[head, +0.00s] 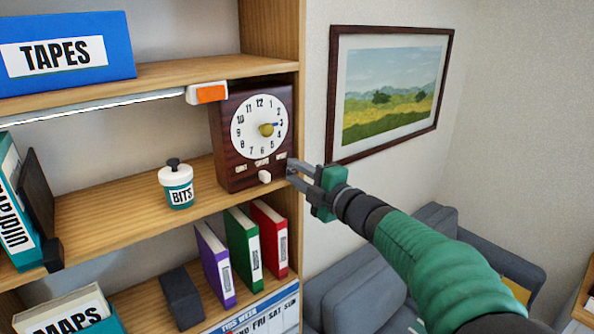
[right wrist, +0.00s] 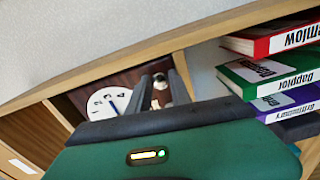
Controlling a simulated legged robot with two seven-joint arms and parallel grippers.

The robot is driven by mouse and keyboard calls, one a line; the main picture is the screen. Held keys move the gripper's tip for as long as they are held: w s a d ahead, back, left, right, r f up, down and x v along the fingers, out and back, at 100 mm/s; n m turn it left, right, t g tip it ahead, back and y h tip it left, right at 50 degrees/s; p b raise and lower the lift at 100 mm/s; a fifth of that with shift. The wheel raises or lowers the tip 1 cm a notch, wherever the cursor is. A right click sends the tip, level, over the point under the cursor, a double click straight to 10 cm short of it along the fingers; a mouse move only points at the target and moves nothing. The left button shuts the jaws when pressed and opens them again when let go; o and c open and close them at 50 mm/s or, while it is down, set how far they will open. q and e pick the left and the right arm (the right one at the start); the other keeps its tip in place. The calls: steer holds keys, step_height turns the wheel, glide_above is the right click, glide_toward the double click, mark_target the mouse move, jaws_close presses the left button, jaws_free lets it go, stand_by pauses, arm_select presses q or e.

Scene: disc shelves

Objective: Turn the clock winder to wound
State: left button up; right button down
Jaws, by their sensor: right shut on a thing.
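The clock (head: 226,150) is a dark wooden box with a white dial, standing at the right end of the middle shelf. Its winder (head: 264,177) is a small pale knob low on the front, under a row of small labels too small to read. My right gripper (head: 290,168) reaches in from the right at the clock's lower right. In the right wrist view the pale winder (right wrist: 160,82) shows between the two dark fingers, shut on it; the exact contact is hard to see. Part of the dial (right wrist: 108,101) shows to the left. My left gripper is out of view.
The shelf's side post (head: 294,225) is close beside my right gripper. A BITS jar (head: 177,188) stands left of the clock; several binders (head: 243,245) are below. An orange-and-white switch (head: 207,93) hangs above. A framed picture (head: 392,90) and a grey sofa (head: 350,270) are right.

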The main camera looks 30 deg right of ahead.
steer(key=m+p, duration=0.1)
steer(key=m, duration=0.3)
steer(key=shift+f+m+p, duration=0.2)
steer(key=shift+m+p, duration=0.1)
steer(key=shift+p, duration=0.1)
steer(key=m+p, duration=0.1)
steer(key=m, duration=0.2)
steer(key=shift+m+p, duration=0.3)
steer(key=shift+p, duration=0.05)
steer(key=m+p, duration=0.2)
steer(key=m, duration=0.2)
steer(key=shift+f, duration=0.15)
steer(key=shift+a+f+m+p, duration=0.15)
steer(key=shift+m+p, duration=0.85)
steer(key=shift+m, duration=1.1)
steer(key=c, duration=1.5)
jaws_free()
steer(key=shift+c, duration=0.2)
steer(key=o, duration=0.4)
steer(key=shift+w, duration=0.1)
steer(key=shift+c, duration=0.2)
